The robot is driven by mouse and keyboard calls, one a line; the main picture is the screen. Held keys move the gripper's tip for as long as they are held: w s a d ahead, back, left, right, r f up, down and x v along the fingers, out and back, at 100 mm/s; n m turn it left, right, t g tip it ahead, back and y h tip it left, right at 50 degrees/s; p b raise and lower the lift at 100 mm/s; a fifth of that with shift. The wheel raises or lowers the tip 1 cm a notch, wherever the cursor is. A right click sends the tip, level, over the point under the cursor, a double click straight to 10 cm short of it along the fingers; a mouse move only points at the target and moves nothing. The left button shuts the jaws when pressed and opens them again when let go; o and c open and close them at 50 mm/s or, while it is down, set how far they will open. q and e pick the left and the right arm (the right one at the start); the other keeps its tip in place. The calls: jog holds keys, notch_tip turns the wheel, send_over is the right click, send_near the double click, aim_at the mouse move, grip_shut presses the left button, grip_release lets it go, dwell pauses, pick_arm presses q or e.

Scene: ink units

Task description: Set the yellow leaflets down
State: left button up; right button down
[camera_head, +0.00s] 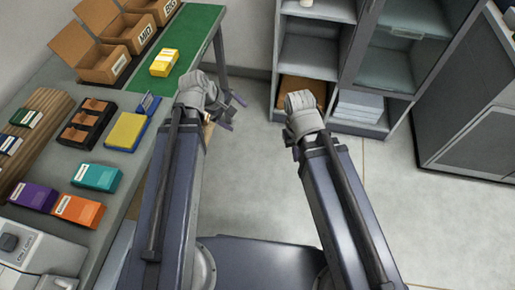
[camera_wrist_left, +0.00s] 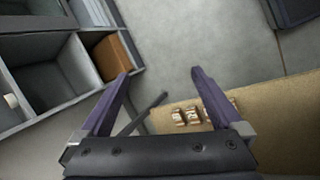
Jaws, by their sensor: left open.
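A yellow block with a pale label (camera_head: 164,62), which may be the yellow leaflets, lies on the green mat (camera_head: 196,38) at the back of the table. A flat yellow pad (camera_head: 126,131) sits on a blue base nearer me. My left gripper (camera_head: 230,110) is open and empty, just right of the table edge and apart from both. Its spread fingers also show in the left wrist view (camera_wrist_left: 160,73), with nothing between them. My right gripper (camera_head: 294,143) is over the floor to the right, its fingers mostly hidden by its wrist.
Cardboard bins (camera_head: 90,52) stand at the back left. A dark divided tray (camera_head: 87,122), a teal box (camera_head: 96,177), a purple box (camera_head: 34,196) and an orange box (camera_head: 78,211) occupy the table. A grey shelf unit (camera_head: 310,55) stands beyond open floor.

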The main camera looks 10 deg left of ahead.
pick_arm(q)
jog(key=s+d+f+m+g+y, duration=0.1)
jog(key=s+d+m, duration=0.3)
jog(key=m, duration=0.4)
jog(key=s+d+f+m+g+y, duration=0.1)
jog(key=s+d+m+g+y, duration=0.2)
jog(key=s+m, duration=0.4)
jog(key=shift+d+f+m+y, duration=0.25)
jog(key=shift+d+m+y, duration=0.15)
jog(key=shift+d+y, duration=0.5)
jog(key=shift+d+h, duration=0.15)
jog(key=shift+h, duration=0.15)
